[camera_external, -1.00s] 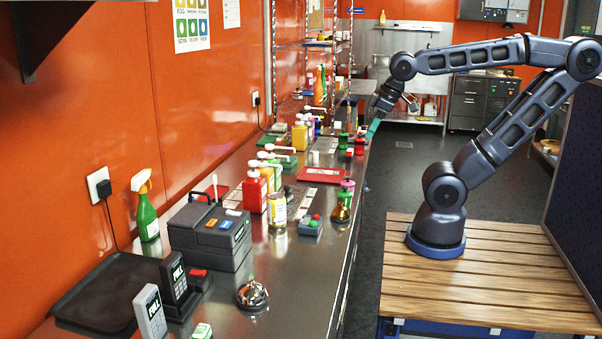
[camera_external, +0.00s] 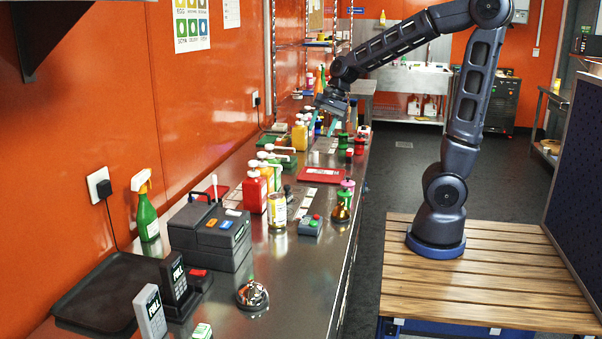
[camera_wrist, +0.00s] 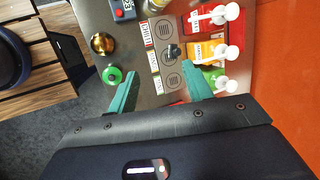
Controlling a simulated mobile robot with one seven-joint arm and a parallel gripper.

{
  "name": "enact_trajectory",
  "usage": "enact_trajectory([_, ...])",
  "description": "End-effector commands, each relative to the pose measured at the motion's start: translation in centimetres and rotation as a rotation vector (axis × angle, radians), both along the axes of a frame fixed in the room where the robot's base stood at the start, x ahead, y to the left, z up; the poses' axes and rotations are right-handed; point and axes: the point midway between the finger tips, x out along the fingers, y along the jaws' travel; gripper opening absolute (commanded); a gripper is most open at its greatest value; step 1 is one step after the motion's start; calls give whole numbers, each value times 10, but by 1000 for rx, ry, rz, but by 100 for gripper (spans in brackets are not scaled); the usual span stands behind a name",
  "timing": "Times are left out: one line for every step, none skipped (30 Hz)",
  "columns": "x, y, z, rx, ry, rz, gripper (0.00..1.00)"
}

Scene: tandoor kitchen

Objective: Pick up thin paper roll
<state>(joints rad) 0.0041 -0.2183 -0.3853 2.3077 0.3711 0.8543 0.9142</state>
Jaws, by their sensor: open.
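My gripper (camera_external: 324,124) is above the far part of the steel counter in the external view, with teal fingers pointing down. In the wrist view my gripper (camera_wrist: 158,76) has its two fingers wide apart, with nothing held between them. I cannot pick out a thin paper roll with certainty in either view. Beyond the fingertips in the wrist view lies a panel with round grilles (camera_wrist: 166,26) and a row of small labels (camera_wrist: 150,35). A small dark object (camera_wrist: 173,50) stands on this panel. The gripper body hides the counter directly below it.
Pump bottles (camera_wrist: 213,50) stand along the wall side, and a brass dome (camera_wrist: 103,43) and green-topped jar (camera_wrist: 112,75) stand near the counter's open edge. Nearer the external camera are a dark printer-like box (camera_external: 208,235), a spray bottle (camera_external: 146,210) and a black tray (camera_external: 105,290).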

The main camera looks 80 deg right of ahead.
Motion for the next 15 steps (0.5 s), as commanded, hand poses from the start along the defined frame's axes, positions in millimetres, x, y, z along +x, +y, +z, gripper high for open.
enact_trajectory([10, -12, -7, 28, 24, -81, 50])
enact_trajectory([15, -18, -11, 45, 37, -134, 50])
enact_trajectory([22, -28, -16, 68, 55, -203, 50])
enact_trajectory([27, -35, -20, 86, 67, -256, 50])
enact_trajectory([32, -42, -24, 101, 79, -309, 50])
enact_trajectory([38, -52, -30, 123, 96, -379, 50])
enact_trajectory([42, -59, -34, 138, 107, -433, 50])
enact_trajectory([47, -67, -38, 153, 118, -487, 50])
enact_trajectory([52, -78, -44, 171, 134, -557, 50])
enact_trajectory([57, -85, -48, 185, 144, -611, 50])
enact_trajectory([60, -93, -53, 197, 154, -664, 50])
enact_trajectory([65, -104, -59, 214, 168, -735, 50])
enact_trajectory([68, -112, -64, 226, 177, -788, 50])
enact_trajectory([71, -120, -68, 238, 186, -842, 50])
enact_trajectory([76, -132, -74, 252, 196, -913, 50])
